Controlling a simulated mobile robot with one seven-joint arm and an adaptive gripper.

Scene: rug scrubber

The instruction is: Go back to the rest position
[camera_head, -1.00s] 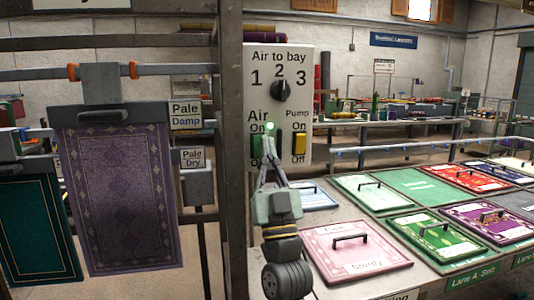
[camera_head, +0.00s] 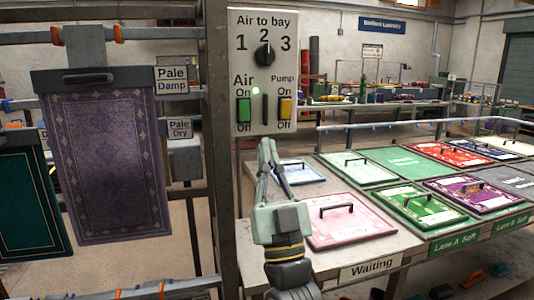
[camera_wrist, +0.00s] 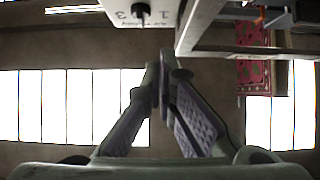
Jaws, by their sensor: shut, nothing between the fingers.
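My gripper (camera_head: 268,146) is shut and empty, pointing up just below the control panel (camera_head: 264,105) in the head view. A gap shows between its fingertips and the panel's lower edge. The panel has a black dial (camera_head: 265,55) pointing up at 2, a green Air switch (camera_head: 244,111), a yellow Pump switch (camera_head: 285,108) and a lit green lamp (camera_head: 255,91).
A metal post (camera_head: 220,150) stands left of the gripper. A purple rug (camera_head: 108,165) and a teal rug (camera_head: 30,200) hang at left. The waiting table at right holds a pink rug panel (camera_head: 345,222) and a green one (camera_head: 421,206), with handles.

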